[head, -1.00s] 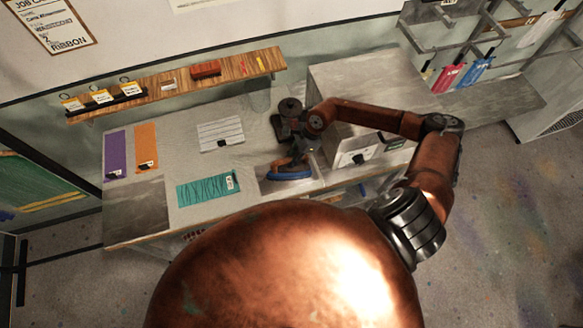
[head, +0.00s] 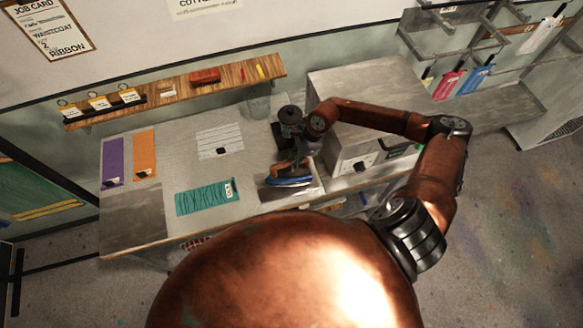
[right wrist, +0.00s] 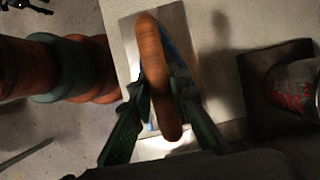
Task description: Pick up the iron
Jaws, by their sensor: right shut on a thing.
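The iron has a blue body (head: 288,182) and a brown handle, and is at the front edge of the worktable. My right gripper (head: 296,162) is above it and shut on its handle. In the right wrist view, the handle (right wrist: 158,75) runs between the two dark fingers of the gripper (right wrist: 160,95), and a strip of the blue body shows behind it. A pale metal plate (right wrist: 180,35) shows beneath the iron. I cannot tell whether the iron touches this plate. My left gripper is not in view.
A large grey metal box (head: 365,85) stands just right of my right gripper. A teal cloth (head: 203,198), a white striped sheet (head: 218,140), and orange (head: 145,155) and purple (head: 112,163) strips lie to the left. A wooden shelf (head: 225,78) runs along the wall.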

